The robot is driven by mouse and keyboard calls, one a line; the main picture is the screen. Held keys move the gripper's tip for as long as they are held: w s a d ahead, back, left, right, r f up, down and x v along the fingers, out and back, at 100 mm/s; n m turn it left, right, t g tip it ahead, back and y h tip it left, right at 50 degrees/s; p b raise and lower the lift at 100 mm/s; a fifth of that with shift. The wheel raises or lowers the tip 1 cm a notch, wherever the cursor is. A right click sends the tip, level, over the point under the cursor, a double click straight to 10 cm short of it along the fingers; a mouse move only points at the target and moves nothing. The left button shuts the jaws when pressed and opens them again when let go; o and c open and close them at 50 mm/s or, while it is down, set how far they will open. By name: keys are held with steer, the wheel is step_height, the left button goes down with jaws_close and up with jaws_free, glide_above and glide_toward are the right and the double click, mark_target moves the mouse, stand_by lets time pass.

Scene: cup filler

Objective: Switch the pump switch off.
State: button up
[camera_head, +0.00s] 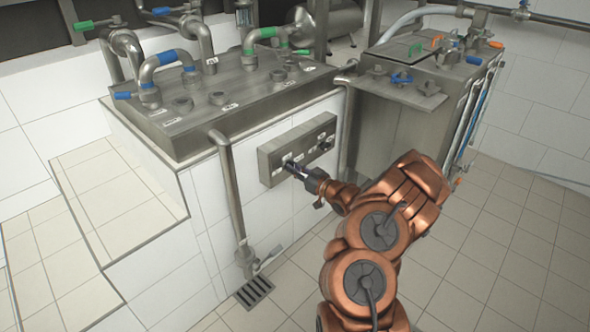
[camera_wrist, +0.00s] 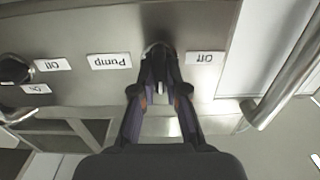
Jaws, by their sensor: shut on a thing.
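The pump switch (camera_wrist: 158,47) is a small knob on the steel panel, mostly hidden behind my fingers in the wrist view. A "Pump" label (camera_wrist: 109,61) and an "Off" label (camera_wrist: 206,58) sit on either side of it, upside down in this view. My gripper (camera_wrist: 160,72) is shut on the switch, with its fingertips at the panel face. In the head view my gripper (camera_head: 291,168) reaches the left part of the steel switch panel (camera_head: 312,142) on the white tiled wall. The switch's exact turn is hidden by the fingers.
Another dark knob (camera_wrist: 14,69) with its own labels is at the left of the wrist view. A steel pipe (camera_head: 230,185) runs down the wall left of the panel, above a floor drain (camera_head: 254,291). A steel tank (camera_head: 400,125) stands right of the panel.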

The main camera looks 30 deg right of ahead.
steer(key=shift+n, duration=0.3)
jaws_close()
steer(key=n+b, duration=1.6)
steer(key=n, duration=0.1)
steer(key=shift+s+a+f, duration=0.1)
steer(key=shift+a+f, duration=0.15)
steer(key=shift+f, duration=0.15)
steer(key=shift+r+n, duration=0.1)
steer(key=shift+n, duration=0.2)
steer(key=o, duration=0.7)
jaws_free()
steer(key=shift+s+r, duration=0.1)
steer(key=v, duration=1.1)
steer(key=shift+s, duration=0.35)
